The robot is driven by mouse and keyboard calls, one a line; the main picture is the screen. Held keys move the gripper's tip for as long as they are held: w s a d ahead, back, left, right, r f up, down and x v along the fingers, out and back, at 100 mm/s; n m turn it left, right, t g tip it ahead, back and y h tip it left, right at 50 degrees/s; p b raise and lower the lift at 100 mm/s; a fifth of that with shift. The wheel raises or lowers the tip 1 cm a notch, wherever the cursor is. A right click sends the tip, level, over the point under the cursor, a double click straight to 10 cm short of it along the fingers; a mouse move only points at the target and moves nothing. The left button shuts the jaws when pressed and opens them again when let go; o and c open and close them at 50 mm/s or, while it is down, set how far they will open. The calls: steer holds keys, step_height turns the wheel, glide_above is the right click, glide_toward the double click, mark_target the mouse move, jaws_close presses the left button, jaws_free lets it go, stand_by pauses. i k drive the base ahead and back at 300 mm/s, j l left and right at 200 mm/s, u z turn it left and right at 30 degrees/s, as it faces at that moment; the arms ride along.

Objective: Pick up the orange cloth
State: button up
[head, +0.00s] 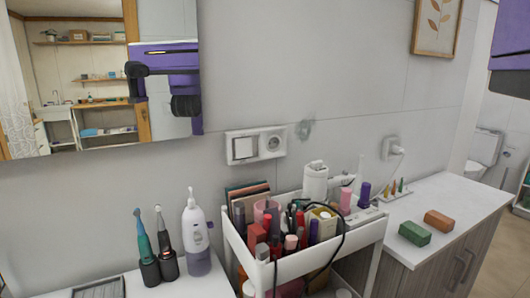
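An orange-brown folded block (438,220) lies on the white counter at the right. It is the only orange item there, and I cannot tell for sure whether it is cloth. My gripper is not clearly in view. A purple and black part of my arm shows at the top right edge, well above the counter.
A white cart (290,270) crowded with cosmetics and a black cable stands left of the counter (470,195). A small tray with several pointed items (396,190) sits behind the blocks. Toothbrushes (145,248) and a white-purple bottle (195,235) stand at left. The counter's right part is clear.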

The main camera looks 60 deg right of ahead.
mark_target(443, 223)
steer(key=u, duration=0.55)
steer(key=l+u, duration=0.1)
steer(key=u, duration=0.4)
steer(key=l+u, duration=0.1)
steer(key=u, duration=0.45)
steer(key=l+u, duration=0.1)
steer(key=u, duration=0.4)
steer(key=l+u, duration=0.1)
steer(key=u, duration=0.95)
steer(key=l+u, duration=0.1)
steer(key=u, duration=0.95)
steer(key=i+j+u, duration=0.1)
steer(key=i+u, duration=0.35)
steer(key=k, duration=0.45)
steer(key=i+u, duration=0.2)
steer(key=i, duration=0.2)
steer(key=u, duration=4.8)
